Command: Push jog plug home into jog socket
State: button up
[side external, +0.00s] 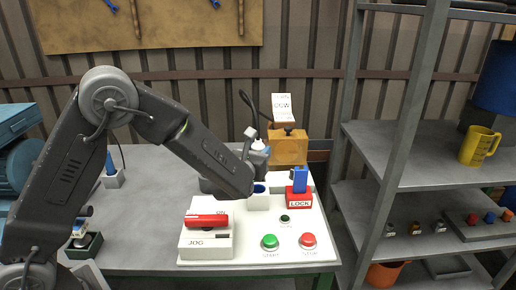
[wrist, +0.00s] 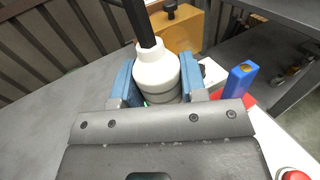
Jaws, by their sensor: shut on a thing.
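The jog plug (wrist: 157,78) is a white rounded cylinder with a black cable rising from its top. The blue fingers of my gripper (wrist: 158,88) are shut on it from both sides in the wrist view. In the side view my gripper (side external: 258,150) is at the back of the white panel, left of the orange block, with the white plug top (side external: 251,133) showing and its cable looping above. A white block with a blue-lined opening (side external: 258,201) stands just in front; I cannot tell if it is the jog socket. The plug's lower end is hidden, so I cannot tell how deep it sits.
The white panel (side external: 262,253) carries a JOG box with a red lever (side external: 207,221), a green button (side external: 270,242), a red button (side external: 308,240) and a red LOCK block (side external: 299,197) with a blue piece. The orange block (side external: 288,150) with a CCW sign stands close behind. Shelves are at right.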

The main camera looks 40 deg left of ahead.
jog(key=shift+f, duration=2.05)
jog(key=shift+f, duration=1.3)
jog(key=shift+f, duration=0.1)
jog(key=shift+s+f, duration=0.15)
jog(key=shift+f, duration=0.6)
jog(key=shift+r, duration=0.55)
